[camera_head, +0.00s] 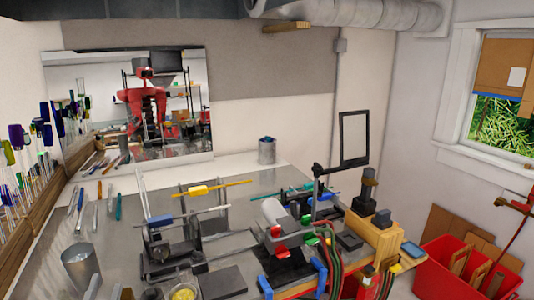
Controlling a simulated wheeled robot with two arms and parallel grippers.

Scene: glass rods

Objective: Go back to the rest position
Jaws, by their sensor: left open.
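My left gripper (126,293) shows only as a small dark part at the bottom edge, left of the middle; most of it is cut off by the frame. It is open, with nothing seen between its fingers. My right gripper is not seen directly. A yellow rod (228,185) lies across a metal stand on the bench. A pale rod (193,211) with a blue block lies across the stand in front of it. A teal rod (287,190) lies further right. Several loose rods (97,208) lie apart on the left of the bench.
A metal cup (82,268) stands at the front left, near a yellow-filled dish (184,292). A burner (283,238) with hoses stands at the right. A mirror (185,75) reflects my red body. Red bins (440,285) sit at right.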

